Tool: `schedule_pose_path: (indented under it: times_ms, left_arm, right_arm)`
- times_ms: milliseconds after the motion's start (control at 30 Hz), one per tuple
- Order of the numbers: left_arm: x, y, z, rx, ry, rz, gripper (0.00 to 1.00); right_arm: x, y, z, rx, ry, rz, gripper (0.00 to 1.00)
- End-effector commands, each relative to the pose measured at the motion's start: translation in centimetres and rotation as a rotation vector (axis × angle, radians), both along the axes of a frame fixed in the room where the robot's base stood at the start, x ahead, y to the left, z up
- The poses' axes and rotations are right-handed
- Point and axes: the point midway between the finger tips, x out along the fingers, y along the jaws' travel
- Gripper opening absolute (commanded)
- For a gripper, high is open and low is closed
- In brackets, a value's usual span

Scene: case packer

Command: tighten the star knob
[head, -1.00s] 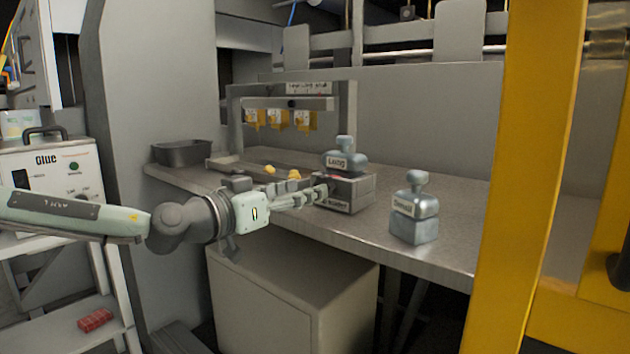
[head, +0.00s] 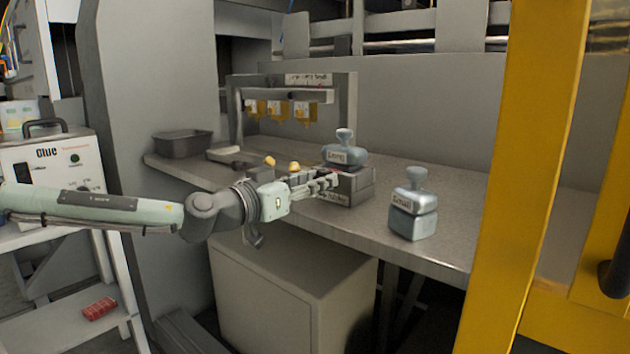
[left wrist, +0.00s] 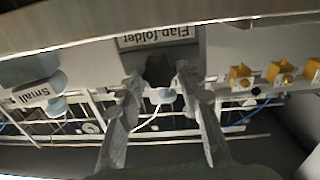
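The grey flap folder box (head: 357,190) stands on the metal table, with a blue-grey block labelled "Long" (head: 346,156) on top. My left gripper (head: 332,182) is at the left front face of this box in the head view. In the left wrist view, which is upside down, its two fingers (left wrist: 158,78) are apart. A dark shape (left wrist: 160,66) lies between them, below the "Flap folder" label (left wrist: 157,36); it may be the star knob, but its outline is unclear. In the head view the fingers hide that spot. My right gripper is not in view.
A blue-grey block labelled "Small" (head: 413,207) stands on the table to the right. Yellow nozzles (head: 278,110) hang from a frame behind. A dark tray (head: 183,146) sits at the back left. A yellow post (head: 528,180) rises at the right.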

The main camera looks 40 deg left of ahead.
Motion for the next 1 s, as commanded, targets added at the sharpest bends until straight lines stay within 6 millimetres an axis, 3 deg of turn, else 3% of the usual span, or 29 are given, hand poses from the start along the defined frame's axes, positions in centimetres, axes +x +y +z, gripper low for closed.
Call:
schedule_pose_path:
  times_ms: [133,467,1000]
  left_arm:
    - [0.0,0.0,0.0,0.000,0.000,0.000,0.06]
    - [0.0,0.0,0.0,0.054,-0.005,0.000,0.06]
    - [-0.1,-0.3,0.0,0.484,-0.038,-0.002,0.06]
  right_arm:
    - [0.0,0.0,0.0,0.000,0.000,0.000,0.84]
    - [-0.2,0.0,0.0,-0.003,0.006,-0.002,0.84]
    - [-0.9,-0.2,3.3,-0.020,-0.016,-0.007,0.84]
